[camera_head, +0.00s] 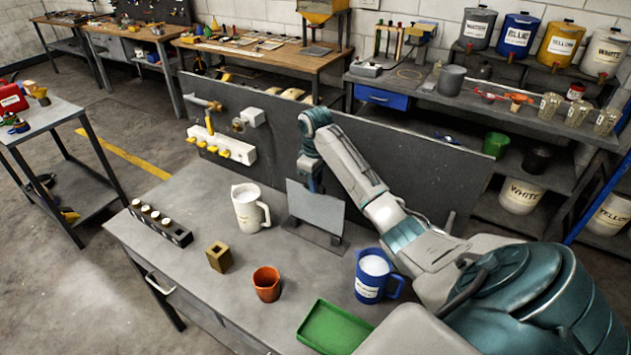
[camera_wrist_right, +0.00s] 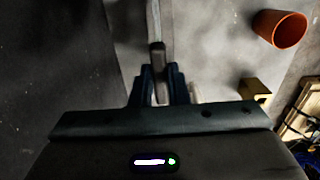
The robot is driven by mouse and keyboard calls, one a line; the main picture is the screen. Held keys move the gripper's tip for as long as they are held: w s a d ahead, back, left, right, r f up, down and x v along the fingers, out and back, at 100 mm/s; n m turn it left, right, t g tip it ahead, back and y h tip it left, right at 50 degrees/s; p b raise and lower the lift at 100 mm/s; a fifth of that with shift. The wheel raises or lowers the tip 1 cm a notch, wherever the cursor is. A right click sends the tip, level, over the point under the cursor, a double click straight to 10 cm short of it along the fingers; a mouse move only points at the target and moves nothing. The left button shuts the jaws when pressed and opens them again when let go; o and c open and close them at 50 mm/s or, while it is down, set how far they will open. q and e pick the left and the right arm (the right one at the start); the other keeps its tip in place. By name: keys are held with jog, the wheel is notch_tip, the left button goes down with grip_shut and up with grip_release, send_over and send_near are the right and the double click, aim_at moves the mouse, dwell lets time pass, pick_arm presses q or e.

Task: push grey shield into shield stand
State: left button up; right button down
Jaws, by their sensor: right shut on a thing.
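The grey shield (camera_head: 318,208) is a flat, upright plate on the workbench in the head view. Its lower edge is at the dark, flat shield stand (camera_head: 327,240); I cannot tell how deep it sits in it. My right gripper (camera_head: 311,187) reaches down to the shield's top edge and is shut on it. In the right wrist view, the fingers (camera_wrist_right: 160,85) close around a small tab, with the shield's thin edge (camera_wrist_right: 153,18) beyond it. My left gripper is not in view.
The workbench holds a white jug (camera_head: 246,212) left of the shield, a blue jug (camera_head: 370,280), an orange cup (camera_head: 266,284), a brass block (camera_head: 219,257), a green tray (camera_head: 334,328) and a dark rack (camera_head: 160,224). A dark upright panel (camera_head: 400,175) stands behind the shield.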

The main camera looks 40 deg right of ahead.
jog(key=shift+f, duration=2.35)
dwell(1.2)
jog(key=c, duration=1)
grip_release()
jog(key=shift+r, duration=3.5)
jog(key=shift+f, duration=0.1)
